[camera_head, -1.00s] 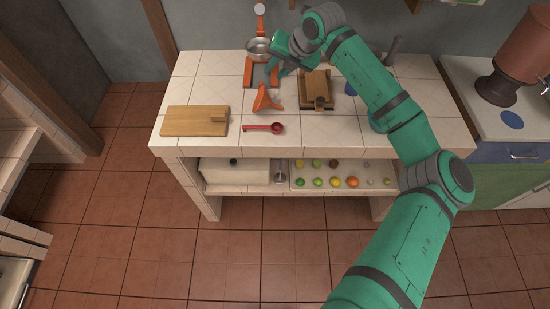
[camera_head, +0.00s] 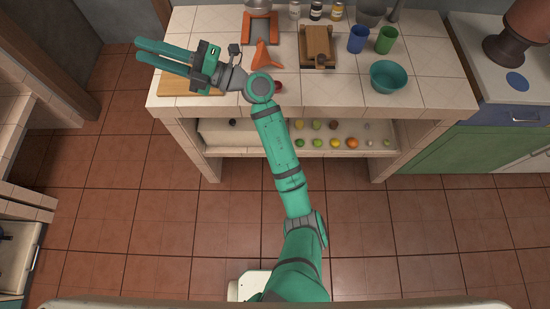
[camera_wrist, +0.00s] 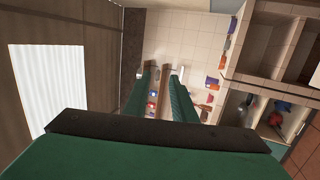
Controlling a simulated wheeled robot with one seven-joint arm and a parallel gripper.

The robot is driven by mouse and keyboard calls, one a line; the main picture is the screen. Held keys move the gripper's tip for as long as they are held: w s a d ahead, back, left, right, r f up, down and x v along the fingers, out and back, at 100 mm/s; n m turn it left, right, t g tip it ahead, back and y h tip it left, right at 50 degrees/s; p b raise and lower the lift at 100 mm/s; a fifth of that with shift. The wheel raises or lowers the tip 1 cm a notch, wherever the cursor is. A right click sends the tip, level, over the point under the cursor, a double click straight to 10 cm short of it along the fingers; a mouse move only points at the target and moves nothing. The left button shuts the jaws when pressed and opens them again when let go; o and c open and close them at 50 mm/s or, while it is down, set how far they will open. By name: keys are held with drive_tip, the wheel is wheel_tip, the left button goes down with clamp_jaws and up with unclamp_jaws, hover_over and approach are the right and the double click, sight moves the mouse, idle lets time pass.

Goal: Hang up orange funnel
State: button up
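The orange funnel (camera_head: 266,56) lies on the tiled counter (camera_head: 345,88), just in front of an orange-framed grey board (camera_head: 259,27). My gripper (camera_head: 137,48) is up at the left, above the wooden board and the counter's left edge, well away from the funnel. Its two long green fingers are parallel with a gap between them and nothing held. The wrist view also shows the open fingers (camera_wrist: 160,92), pointing at a distant tiled area with small coloured items. I cannot make out the funnel or a hook there.
A wooden cutting board (camera_head: 180,87) lies partly under my gripper. A wooden press (camera_head: 317,48), blue cup (camera_head: 358,39), green cup (camera_head: 386,40) and teal bowl (camera_head: 389,76) stand to the right. Open shelving (camera_wrist: 285,45) shows right in the wrist view.

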drive_tip(key=s+d+f+m+t+h, duration=0.6)
drive_tip(key=s+d+f+m+h, duration=0.5)
drive_tip(key=s+m, duration=0.6)
drive_tip(key=s+d+f+m+t+h, duration=0.6)
drive_tip(key=s+d+f+m+h, duration=0.5)
drive_tip(key=s+d+f+m, duration=0.4)
drive_tip(key=s+d+m, duration=0.1)
drive_tip(key=s+m, duration=0.1)
drive_tip(key=s, duration=0.1)
drive_tip(key=shift+d+f, duration=0.2)
drive_tip(key=shift+f, duration=0.1)
drive_tip(key=shift+s+d+t, duration=0.1)
drive_tip(key=shift+t, duration=0.2)
